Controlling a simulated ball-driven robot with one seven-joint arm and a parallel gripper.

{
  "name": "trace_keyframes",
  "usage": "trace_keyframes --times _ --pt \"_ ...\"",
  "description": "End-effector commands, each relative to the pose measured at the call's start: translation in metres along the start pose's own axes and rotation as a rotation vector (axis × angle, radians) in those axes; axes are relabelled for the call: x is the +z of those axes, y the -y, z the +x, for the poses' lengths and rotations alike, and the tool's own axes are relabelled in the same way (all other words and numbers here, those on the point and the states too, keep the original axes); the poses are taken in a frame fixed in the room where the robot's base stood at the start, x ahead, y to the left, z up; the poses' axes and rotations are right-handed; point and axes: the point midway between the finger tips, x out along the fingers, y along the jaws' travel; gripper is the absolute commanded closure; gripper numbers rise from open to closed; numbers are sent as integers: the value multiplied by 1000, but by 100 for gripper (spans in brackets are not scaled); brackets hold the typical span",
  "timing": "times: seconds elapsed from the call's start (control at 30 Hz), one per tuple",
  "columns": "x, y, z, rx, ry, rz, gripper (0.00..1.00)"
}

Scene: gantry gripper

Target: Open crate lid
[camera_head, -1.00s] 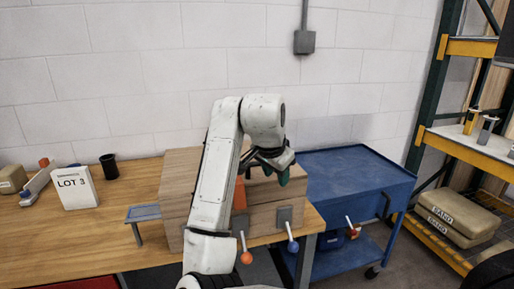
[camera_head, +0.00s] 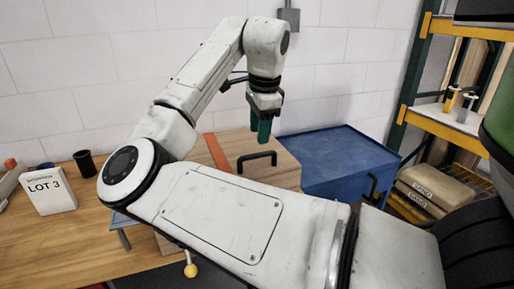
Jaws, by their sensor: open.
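A wooden crate stands at the end of the workbench, with its lid (camera_head: 286,172) on top; my arm hides most of its front. A black handle (camera_head: 258,158) rises from the lid, and an orange strip (camera_head: 215,150) runs across the wood to its left. My gripper (camera_head: 262,138) hangs with its green fingers pointing down, above and behind the handle in the picture. The fingers are open with nothing visible between them. I cannot tell how far they are from the lid.
The wooden bench (camera_head: 75,240) holds a white LOT 3 block (camera_head: 47,190) and a black cup (camera_head: 85,163) at left. A blue cart (camera_head: 345,160) stands right of the crate. A yellow-ended lever (camera_head: 190,270) shows below my arm. Shelving (camera_head: 450,120) stands at right.

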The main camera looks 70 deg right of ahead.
Motion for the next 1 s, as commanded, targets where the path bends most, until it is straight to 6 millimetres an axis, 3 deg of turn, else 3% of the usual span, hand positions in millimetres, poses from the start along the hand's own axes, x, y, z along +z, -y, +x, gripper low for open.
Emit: trace_keyframes --times 0.2,0.4,0.8,1.0 --pt "1 0 38 2 -1 -1 58" --pt "0 0 61 0 -1 -2 58" --pt "0 0 68 -2 0 -1 58" --pt "0 0 68 -2 -1 -1 77"
